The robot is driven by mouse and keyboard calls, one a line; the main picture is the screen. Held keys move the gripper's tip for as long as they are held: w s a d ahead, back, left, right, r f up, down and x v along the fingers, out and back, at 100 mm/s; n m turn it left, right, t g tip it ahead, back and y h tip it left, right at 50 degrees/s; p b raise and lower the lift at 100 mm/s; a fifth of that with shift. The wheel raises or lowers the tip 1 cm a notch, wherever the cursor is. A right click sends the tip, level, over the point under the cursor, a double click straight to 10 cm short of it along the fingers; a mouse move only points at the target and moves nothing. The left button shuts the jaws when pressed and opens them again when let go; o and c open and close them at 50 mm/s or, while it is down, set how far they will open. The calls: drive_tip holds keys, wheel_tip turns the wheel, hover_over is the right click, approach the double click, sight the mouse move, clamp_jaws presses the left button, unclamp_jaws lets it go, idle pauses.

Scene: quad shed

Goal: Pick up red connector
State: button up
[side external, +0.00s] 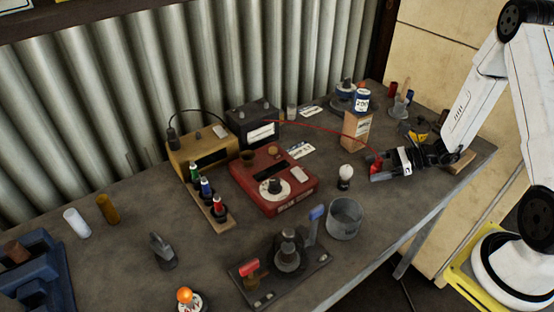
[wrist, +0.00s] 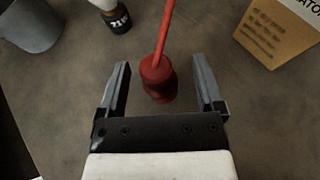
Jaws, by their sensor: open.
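The red connector (wrist: 158,80) lies between the two open fingers of my gripper (wrist: 162,88) in the wrist view, apart from both. A red cable runs from it toward the top of that view. In the side view my gripper (side external: 374,172) is low over the right part of the bench. The connector shows there as a small red patch (side external: 375,161) by the fingers. The red cable (side external: 325,127) arches from it to the left, toward the dark box. My gripper is open and holds nothing.
A red meter box (side external: 273,181) is further left. The bench's front edge (side external: 430,215) is close.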

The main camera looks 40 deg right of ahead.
sight(380, 158)
clamp_jaws()
drive_tip(key=shift+r, duration=0.15)
idle(0.4)
drive_tip(key=shift+r, duration=4.9)
